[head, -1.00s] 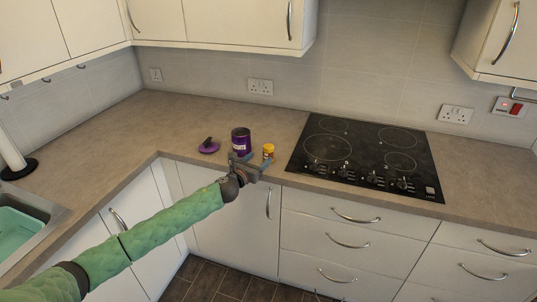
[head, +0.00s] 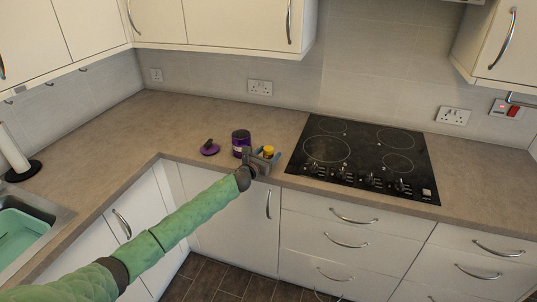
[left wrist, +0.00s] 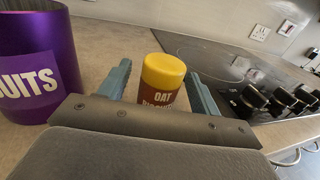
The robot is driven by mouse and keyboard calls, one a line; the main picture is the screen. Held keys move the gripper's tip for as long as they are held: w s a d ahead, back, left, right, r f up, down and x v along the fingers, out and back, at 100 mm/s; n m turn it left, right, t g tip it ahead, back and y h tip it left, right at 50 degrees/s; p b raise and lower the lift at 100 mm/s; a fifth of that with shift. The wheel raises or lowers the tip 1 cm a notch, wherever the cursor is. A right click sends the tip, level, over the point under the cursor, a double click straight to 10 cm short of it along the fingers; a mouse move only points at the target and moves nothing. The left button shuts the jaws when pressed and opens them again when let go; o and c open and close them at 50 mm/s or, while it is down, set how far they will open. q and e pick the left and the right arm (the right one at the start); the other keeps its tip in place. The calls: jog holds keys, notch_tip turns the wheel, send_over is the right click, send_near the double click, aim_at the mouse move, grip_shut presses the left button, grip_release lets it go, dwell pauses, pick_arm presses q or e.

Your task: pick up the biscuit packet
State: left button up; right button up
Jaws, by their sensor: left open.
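The biscuit packet (head: 268,151) is a small upright cylinder with a yellow top, standing on the counter left of the hob. In the left wrist view the packet (left wrist: 162,78) shows a brown side lettered "OAT" above a partly hidden word. My left gripper (head: 265,158) is open, its two blue-grey fingers on either side of the packet. In the left wrist view a gap shows between the packet and each finger of the gripper (left wrist: 160,88). The packet's lower part is hidden behind the gripper body. My right gripper is not in view.
A purple tin (head: 241,141), its label ending in "UITS" in the left wrist view (left wrist: 38,75), stands close left of the gripper. A purple lid (head: 209,151) lies left of it. The black hob (head: 365,160) is to the right. The counter behind is clear.

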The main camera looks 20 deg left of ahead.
pick_arm(q)
jog(key=shift+w, duration=0.15)
jog(key=shift+c, duration=0.4)
jog(key=c, duration=1)
jog(key=shift+r, duration=0.1)
